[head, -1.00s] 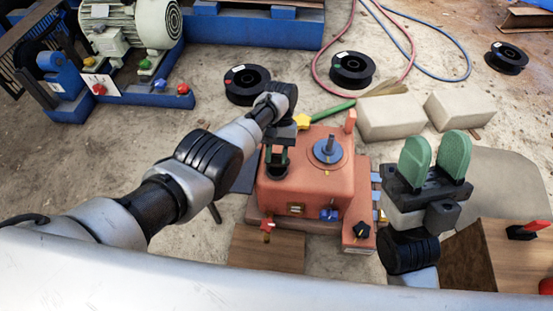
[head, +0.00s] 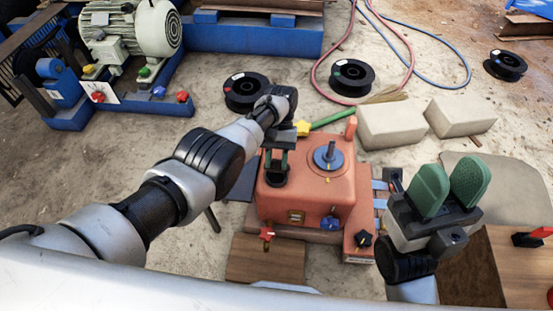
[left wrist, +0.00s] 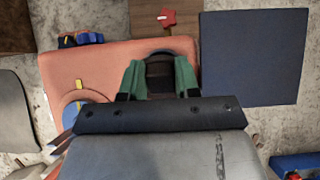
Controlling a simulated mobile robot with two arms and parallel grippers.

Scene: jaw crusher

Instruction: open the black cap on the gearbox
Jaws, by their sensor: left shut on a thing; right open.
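The orange gearbox (head: 318,190) sits in the middle of the head view; its top also shows in the left wrist view (left wrist: 105,68). The round black cap (head: 277,180) is at the left of its top; in the left wrist view the cap (left wrist: 160,68) is between green fingers. My left gripper (head: 277,162) points down over it and is shut on it. Whether the cap is seated or loose cannot be told. My right gripper (head: 449,186) is open and empty, green fingers up, right of the gearbox.
A blue disc with a shaft (head: 328,155) is on the gearbox top. Pale blocks (head: 390,124) and cable spools (head: 350,77) lie behind.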

